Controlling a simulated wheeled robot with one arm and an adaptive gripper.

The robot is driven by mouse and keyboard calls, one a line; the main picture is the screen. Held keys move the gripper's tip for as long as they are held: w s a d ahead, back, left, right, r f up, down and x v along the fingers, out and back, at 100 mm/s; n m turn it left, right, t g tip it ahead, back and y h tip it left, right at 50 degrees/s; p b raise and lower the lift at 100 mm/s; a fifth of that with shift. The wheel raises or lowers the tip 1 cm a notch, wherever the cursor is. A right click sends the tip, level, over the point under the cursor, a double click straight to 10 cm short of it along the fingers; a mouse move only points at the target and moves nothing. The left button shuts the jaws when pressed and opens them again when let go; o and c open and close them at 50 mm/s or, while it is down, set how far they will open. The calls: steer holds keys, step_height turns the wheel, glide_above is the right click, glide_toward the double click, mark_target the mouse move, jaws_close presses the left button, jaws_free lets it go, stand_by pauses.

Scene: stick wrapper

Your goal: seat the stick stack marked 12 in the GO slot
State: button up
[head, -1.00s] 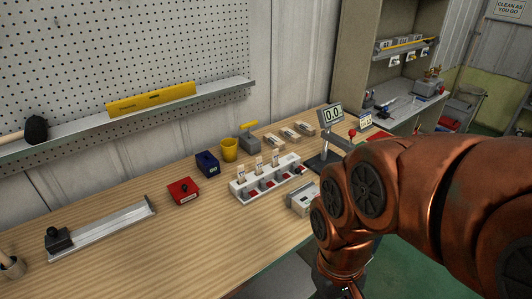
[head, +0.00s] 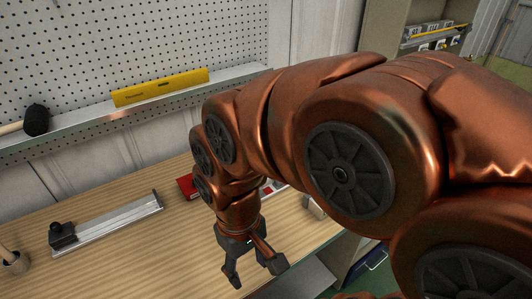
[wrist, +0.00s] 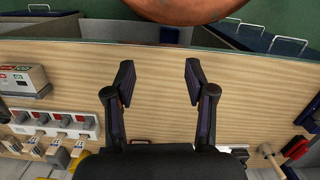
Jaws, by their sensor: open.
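My gripper (head: 254,268) is open and empty, hanging over the front of the wooden bench. Its two spread fingers also show in the wrist view (wrist: 159,82), with bare wood between them. In the wrist view a white rack (wrist: 88,132) with red slots stands at the left, apart from the gripper. Pale stick stacks (wrist: 56,155) stand at the rack; their numbers are too small to read, so I cannot tell which is 12. A white device (wrist: 22,84) with green and red labels sits further left; I cannot make out a GO slot. In the head view my arm hides most of the rack.
A metal rail with a dark block (head: 110,222) lies on the bench at left. A red block (head: 187,187) sits behind my arm. A yellow level (head: 160,87) lies on the shelf above. The bench's middle is clear. Drawers with handles (wrist: 289,46) are below the front edge.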

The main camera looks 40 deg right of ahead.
steer(key=w+d+f+t+y+b, duration=0.1)
steer(key=w+d+t+b, duration=0.15)
steer(key=w+d, duration=0.65)
steer(key=w+d+f+t+b, duration=0.1)
steer(key=w+d+b, duration=0.4)
steer(key=w, duration=0.8)
steer(key=w+d+f+m+t+h+b, duration=0.1)
steer(key=w+d+f+b, duration=0.1)
steer(key=d, duration=1.2)
steer(key=w+d+f+t+h+b, duration=0.1)
steer(key=d+f+t+b, duration=0.1)
steer(key=d, duration=1.1)
steer(key=shift+p+x, duration=1.4)
steer(key=shift+x, duration=2.6)
steer(key=shift+g, duration=0.25)
steer(key=c, duration=0.9)
steer(key=shift+w+r, duration=0.1)
steer(key=shift+r, duration=0.1)
step_height(320, 180, up, 10)
steer(key=b, duration=0.2)
steer(key=shift+f+b, duration=0.15)
steer(key=shift+b, duration=0.2)
